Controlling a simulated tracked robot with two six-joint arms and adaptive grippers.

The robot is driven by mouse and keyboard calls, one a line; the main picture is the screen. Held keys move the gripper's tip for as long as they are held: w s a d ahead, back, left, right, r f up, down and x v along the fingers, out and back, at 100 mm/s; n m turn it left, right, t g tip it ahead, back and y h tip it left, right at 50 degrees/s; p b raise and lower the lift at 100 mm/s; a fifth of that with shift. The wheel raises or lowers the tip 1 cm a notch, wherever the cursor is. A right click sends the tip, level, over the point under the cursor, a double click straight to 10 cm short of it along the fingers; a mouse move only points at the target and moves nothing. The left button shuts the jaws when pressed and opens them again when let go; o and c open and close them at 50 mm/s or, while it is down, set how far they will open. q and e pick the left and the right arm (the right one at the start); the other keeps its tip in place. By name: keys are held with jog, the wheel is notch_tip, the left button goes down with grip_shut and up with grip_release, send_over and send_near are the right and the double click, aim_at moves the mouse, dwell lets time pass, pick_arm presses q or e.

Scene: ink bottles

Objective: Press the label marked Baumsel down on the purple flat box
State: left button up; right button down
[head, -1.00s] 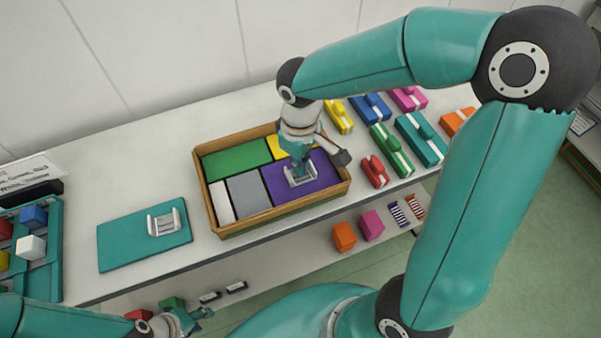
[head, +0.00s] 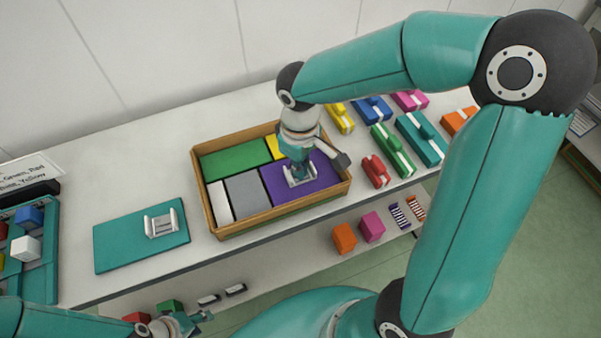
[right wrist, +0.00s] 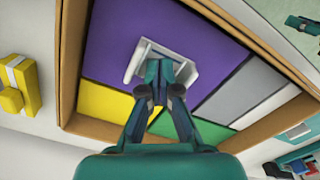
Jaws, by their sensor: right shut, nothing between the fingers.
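The purple flat box (head: 324,177) lies in the right part of a wooden tray (head: 228,232). A white label piece with raised edges (head: 291,181) is on it. It also shows in the right wrist view (right wrist: 133,72); no writing is legible, so I cannot tell whether it reads Baumsel. My right gripper (head: 299,176) is shut, pointing down with its fingertips at the middle of this white piece; the fingers hide part of it. In the right wrist view the shut fingertips (right wrist: 160,68) appear to touch it. My left gripper (head: 204,315) is low at the front, away from the tray.
Green (head: 235,160), grey (head: 247,193), yellow and white flat boxes fill the rest of the tray. A similar white piece (head: 161,224) sits on a teal mat (head: 120,247) at left. Several coloured blocks stand right of the tray. A lower shelf holds more blocks.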

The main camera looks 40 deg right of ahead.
pick_arm(q)
jog(key=shift+r, duration=0.1)
dwell(0.4)
pick_arm(e)
jog(key=shift+r+p, duration=2.85)
jog(key=shift+r, duration=0.7)
pick_arm(q)
notch_tip(320, 180, up, 6)
jog(key=shift+f, duration=0.25)
